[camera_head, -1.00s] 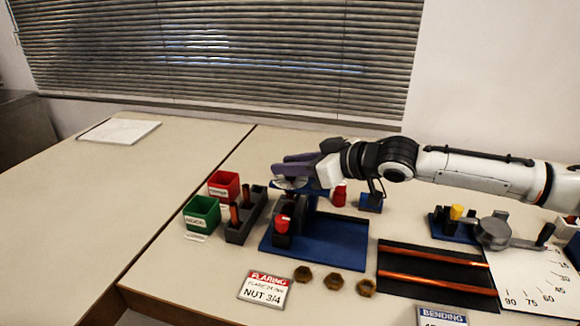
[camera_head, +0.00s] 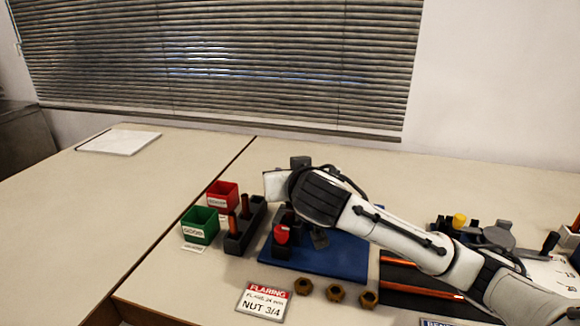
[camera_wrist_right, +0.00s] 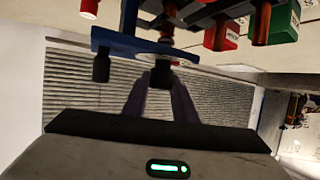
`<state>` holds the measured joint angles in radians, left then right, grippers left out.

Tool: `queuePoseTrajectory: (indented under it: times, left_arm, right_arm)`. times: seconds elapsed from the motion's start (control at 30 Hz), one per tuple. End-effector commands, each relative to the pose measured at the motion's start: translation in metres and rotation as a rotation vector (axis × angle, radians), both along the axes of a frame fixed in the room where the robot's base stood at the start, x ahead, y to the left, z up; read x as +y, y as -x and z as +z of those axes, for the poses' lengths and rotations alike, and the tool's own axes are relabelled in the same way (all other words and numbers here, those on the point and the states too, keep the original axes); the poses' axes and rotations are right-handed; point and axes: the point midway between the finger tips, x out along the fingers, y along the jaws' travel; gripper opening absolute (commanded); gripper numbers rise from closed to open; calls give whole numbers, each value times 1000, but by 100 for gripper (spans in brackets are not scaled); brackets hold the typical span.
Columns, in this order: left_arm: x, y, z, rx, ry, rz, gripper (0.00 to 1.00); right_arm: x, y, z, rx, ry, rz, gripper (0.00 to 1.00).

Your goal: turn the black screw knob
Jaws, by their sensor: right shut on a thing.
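A black knob (camera_wrist_right: 161,74) sits between the two fingertips of my right gripper (camera_wrist_right: 160,84) in the right wrist view. The gripper is shut on it. The knob hangs by a blue part (camera_wrist_right: 125,42) of the rig. In the head view my right arm comes in from the right and hides the gripper and the knob. The blue base plate (camera_head: 330,254) of the flaring rig shows partly under the arm, with a red-topped piece (camera_head: 281,235) at its left. My left gripper is not in view.
Left of the rig stand a grey holder (camera_head: 238,240) with copper pieces, a green box (camera_head: 201,224) and a red box (camera_head: 221,195). Brass nuts (camera_head: 336,293) and a flaring sign (camera_head: 263,301) lie in front. A second black piece (camera_wrist_right: 100,68) hangs beside the knob.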

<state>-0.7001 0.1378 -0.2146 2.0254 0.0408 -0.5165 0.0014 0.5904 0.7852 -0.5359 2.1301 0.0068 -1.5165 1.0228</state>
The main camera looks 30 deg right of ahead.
Motion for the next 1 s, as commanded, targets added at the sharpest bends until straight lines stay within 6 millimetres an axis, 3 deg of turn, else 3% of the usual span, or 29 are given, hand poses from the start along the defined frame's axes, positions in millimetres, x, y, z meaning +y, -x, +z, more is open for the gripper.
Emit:
queuePoseTrajectory:
  times: [0.33,0.7,1.0]
  left_arm:
    - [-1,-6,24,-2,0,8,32]
    - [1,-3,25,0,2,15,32]
    - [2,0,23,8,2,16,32]
  right_arm:
    - [3,0,0,11,-4,-327,3]
    - [2,0,-1,8,2,-619,3]
    - [0,0,-2,7,3,-747,3]
